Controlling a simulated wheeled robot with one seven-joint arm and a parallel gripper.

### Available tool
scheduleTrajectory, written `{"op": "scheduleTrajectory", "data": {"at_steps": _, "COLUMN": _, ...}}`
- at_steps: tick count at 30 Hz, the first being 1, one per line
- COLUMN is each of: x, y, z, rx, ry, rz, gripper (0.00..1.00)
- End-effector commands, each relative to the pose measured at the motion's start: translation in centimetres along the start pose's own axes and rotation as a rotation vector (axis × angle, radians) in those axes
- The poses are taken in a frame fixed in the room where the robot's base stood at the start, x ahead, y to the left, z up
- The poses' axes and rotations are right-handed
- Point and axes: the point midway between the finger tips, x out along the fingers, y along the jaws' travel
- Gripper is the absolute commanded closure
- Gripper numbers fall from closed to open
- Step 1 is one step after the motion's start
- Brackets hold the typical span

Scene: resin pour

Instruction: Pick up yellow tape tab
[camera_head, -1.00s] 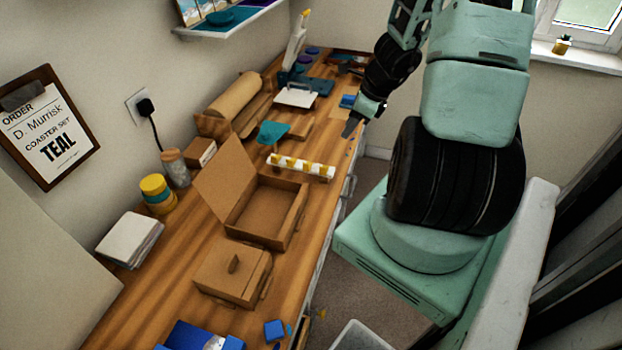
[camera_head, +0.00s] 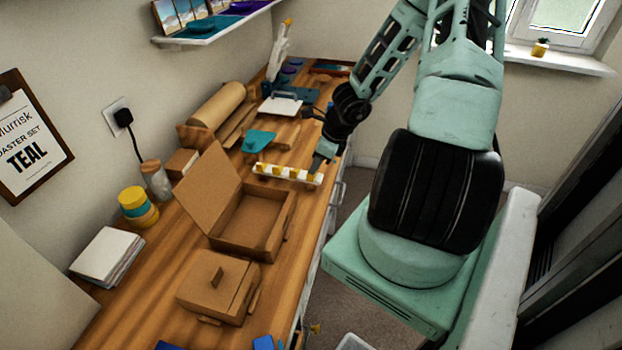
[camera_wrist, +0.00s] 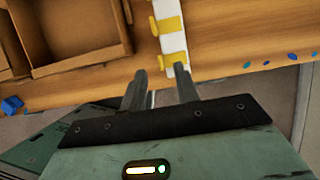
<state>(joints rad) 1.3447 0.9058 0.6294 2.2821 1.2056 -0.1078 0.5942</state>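A white strip (camera_head: 265,168) with several yellow tape tabs (camera_head: 293,173) lies along the bench near its front edge. In the wrist view, two tabs show fully, one farther along the strip (camera_wrist: 168,25) and one near its close end (camera_wrist: 174,58). My gripper (camera_head: 317,166) is at the strip's right end. In the wrist view, its two fingers (camera_wrist: 160,70) are apart with nothing held between them. The close end of the strip lies just beyond the fingertips, partly hidden by the right finger. I cannot tell the height gap.
An open cardboard box (camera_head: 283,222) stands left of the strip, with a closed small box (camera_head: 217,287) in front. A teal piece (camera_head: 258,140) lies behind the strip. Blue dots (camera_wrist: 268,62) mark the bench edge.

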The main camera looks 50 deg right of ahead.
Motion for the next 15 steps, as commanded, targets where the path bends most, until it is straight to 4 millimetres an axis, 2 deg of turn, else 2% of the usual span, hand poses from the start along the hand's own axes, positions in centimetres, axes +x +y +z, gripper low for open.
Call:
{"op": "scheduleTrajectory", "data": {"at_steps": 9, "x": 3.5, "y": 0.0, "z": -0.3, "rx": 0.002, "ry": -0.002, "rz": 0.002, "gripper": 0.69}}
{"op": "scheduleTrajectory", "data": {"at_steps": 15, "x": 4.1, "y": -0.1, "z": -0.3, "rx": 0.000, "ry": -0.001, "rz": -0.001, "gripper": 0.69}}
